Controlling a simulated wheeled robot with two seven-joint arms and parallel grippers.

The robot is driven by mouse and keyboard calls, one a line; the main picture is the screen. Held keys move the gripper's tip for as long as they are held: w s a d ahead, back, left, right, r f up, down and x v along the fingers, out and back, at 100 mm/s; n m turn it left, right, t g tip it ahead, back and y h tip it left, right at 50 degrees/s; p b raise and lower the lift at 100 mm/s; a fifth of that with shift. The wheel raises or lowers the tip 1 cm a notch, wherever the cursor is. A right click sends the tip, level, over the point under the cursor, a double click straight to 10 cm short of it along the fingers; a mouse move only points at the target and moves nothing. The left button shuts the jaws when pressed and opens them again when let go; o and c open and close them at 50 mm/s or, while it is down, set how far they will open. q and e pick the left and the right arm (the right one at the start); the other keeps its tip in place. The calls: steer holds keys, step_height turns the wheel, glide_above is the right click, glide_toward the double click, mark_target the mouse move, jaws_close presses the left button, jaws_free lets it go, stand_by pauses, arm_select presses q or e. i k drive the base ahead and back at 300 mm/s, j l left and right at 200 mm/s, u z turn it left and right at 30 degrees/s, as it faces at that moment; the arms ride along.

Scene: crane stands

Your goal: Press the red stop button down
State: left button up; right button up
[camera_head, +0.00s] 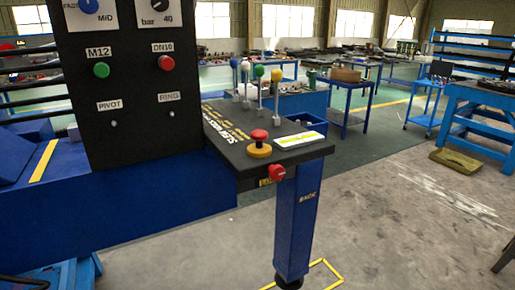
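A red mushroom-shaped button (259,136) on a yellow round base (259,150) stands on the top of a tilted black console (232,150). A second red button (277,172) sticks out of the console's front edge, below and right of the first. A third red button (166,63) is on the upright black panel (125,135), under the label DN10. Whether any button is pressed in cannot be told. Neither of my grippers is in view.
A green button (101,70) and two dials are on the panel. Several levers with coloured knobs rise at the console's back, and a white-yellow label (299,139) lies beside the mushroom button. A blue post (297,220) carries the console. Grey floor (400,235) is open at right.

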mark_target(259, 136)
steer(key=i+l+u, duration=0.1)
steer(key=u, duration=0.35)
steer(key=l+u, duration=0.1)
steer(key=u, duration=0.35)
steer(key=i+l+u, duration=0.1)
steer(key=u, duration=0.35)
steer(key=i+l+u, duration=0.1)
steer(key=l+u, duration=0.15)
steer(key=l, duration=0.45)
steer(key=l+u, duration=0.25)
steer(key=l, duration=0.45)
steer(key=l+u, duration=0.25)
steer(key=l, duration=0.5)
steer(key=k+l+u, duration=0.25)
steer(key=l, duration=1.05)
steer(key=k+l, duration=0.1)
steer(key=l, duration=0.45)
